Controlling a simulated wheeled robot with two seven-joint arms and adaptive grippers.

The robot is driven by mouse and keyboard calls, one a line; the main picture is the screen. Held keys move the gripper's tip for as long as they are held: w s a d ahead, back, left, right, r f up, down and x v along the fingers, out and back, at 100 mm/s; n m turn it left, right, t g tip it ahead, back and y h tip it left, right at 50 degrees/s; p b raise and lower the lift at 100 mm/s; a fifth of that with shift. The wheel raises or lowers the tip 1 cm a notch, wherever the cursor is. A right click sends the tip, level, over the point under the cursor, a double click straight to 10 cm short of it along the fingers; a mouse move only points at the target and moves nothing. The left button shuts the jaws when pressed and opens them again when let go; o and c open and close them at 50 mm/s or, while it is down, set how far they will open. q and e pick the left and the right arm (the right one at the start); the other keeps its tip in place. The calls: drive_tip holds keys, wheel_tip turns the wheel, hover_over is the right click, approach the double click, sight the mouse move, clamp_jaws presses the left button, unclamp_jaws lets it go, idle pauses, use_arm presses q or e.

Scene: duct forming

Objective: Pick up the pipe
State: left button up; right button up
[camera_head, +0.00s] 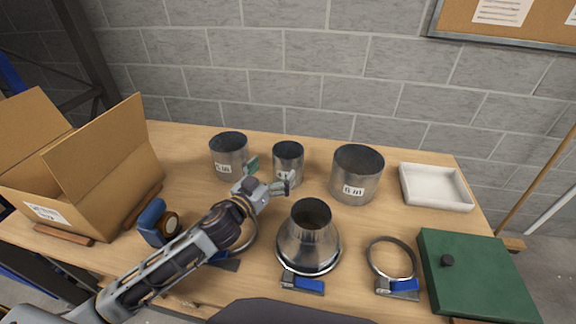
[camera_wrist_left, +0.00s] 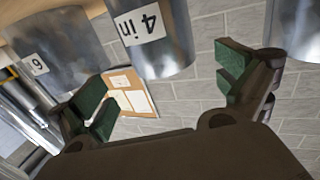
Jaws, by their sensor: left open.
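Three open metal pipes stand upright along the back of the table. The small middle pipe (camera_head: 288,155) is labelled "4 in" in the left wrist view (camera_wrist_left: 150,45). A wider pipe (camera_head: 229,150) stands to its left, and the widest pipe (camera_head: 357,172), labelled "6 in", to its right; this one also shows in the wrist view (camera_wrist_left: 50,45). My left gripper (camera_head: 270,177) is open and empty just in front of the middle pipe. Its green-padded fingers (camera_wrist_left: 168,90) are spread to either side of that pipe, whose lower part is partly hidden in the head view. My right gripper is not in view.
A metal cone reducer (camera_head: 309,240) stands in front, with a clamp ring (camera_head: 391,259) to its right. A cardboard box (camera_head: 90,170) and blue tape dispenser (camera_head: 152,220) are at left. A white tray (camera_head: 436,187) and green case (camera_head: 475,275) are at right.

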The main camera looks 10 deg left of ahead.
sight(281, 162)
use_arm(q)
drive_tip(key=shift+w+d, duration=0.15)
drive_tip(key=shift+w, duration=0.4)
drive_tip(key=shift+x, duration=1)
drive_tip(key=shift+w+d, duration=0.2)
drive_tip(key=shift+w, duration=0.35)
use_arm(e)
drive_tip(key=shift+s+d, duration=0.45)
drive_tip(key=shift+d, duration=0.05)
use_arm(q)
drive_tip(key=shift+w, duration=0.15)
drive_tip(key=shift+p+x, duration=0.4)
drive_tip(key=shift+x, duration=1.55)
drive_tip(key=shift+w, duration=0.55)
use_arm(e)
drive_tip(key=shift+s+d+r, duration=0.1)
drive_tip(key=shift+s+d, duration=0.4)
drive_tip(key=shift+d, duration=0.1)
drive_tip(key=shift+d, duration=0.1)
